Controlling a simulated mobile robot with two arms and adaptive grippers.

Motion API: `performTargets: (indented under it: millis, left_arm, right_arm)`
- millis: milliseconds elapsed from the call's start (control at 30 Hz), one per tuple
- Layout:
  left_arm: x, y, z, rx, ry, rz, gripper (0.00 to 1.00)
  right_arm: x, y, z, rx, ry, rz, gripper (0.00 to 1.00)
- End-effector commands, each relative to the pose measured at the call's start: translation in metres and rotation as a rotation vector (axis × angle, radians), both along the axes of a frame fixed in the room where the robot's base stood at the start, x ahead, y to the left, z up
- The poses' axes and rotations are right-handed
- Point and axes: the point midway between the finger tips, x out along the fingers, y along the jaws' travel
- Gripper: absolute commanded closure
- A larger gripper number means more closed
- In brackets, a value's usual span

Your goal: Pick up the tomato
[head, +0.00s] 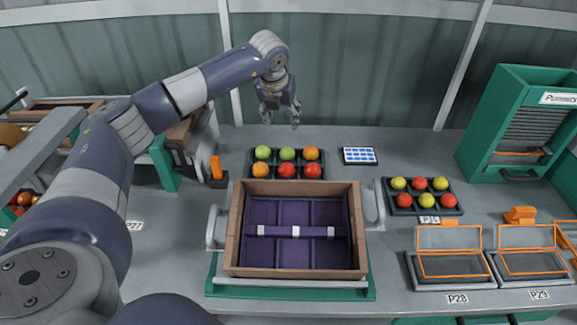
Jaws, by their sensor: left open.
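Several tomatoes sit in a dark tray (250,174) behind the wooden box. Its back row has a green-yellow tomato (263,152), a green one (287,154) and an orange one (311,153). Its front row has an orange tomato (261,170) and two red ones, one in the middle (287,171) and one at right (312,170). My left gripper (281,118) hangs open and empty above and behind this tray, pointing down. A second dark tray (423,211) at right holds red and yellow tomatoes (420,184). My right gripper is not in view.
A wooden box (357,225) with purple dividers stands at the front centre. A tablet (359,155) lies right of the tray. An orange-handled device (216,172) stands at left. Orange-framed stations (450,262) and a green machine (511,120) are at right.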

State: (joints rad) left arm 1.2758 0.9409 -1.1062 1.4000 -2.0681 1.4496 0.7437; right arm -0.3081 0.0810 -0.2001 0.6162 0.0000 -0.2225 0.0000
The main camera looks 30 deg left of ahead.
Motion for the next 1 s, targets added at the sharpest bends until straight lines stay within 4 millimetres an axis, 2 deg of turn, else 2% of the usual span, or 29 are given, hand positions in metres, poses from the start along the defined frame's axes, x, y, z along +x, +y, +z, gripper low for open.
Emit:
performTargets:
  millis: [33,133,267,367,700,867,1000]
  left_arm:
    - [0.0,0.0,-0.027,-0.001,-0.001,0.0,0.48]
    - [0.0,-0.001,-0.044,-0.001,-0.002,-0.001,0.48]
    - [0.0,-0.001,-0.054,-0.001,-0.003,-0.001,0.48]
    - [0.001,0.0,-0.059,-0.002,-0.001,-0.001,0.48]
    - [0.019,0.006,-0.101,-0.002,0.001,-0.001,0.48]
    - [0.024,0.007,-0.11,-0.001,0.001,0.0,0.48]
    - [0.031,0.008,-0.126,-0.001,0.003,-0.001,0.48]
  right_arm:
    - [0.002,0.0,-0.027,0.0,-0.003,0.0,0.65]
    - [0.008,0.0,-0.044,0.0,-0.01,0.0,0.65]
    - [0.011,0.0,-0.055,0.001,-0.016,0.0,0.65]
    - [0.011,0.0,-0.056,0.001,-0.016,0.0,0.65]
    - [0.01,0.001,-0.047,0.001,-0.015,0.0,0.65]
    - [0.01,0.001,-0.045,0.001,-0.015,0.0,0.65]
    - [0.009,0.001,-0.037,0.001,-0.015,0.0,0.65]
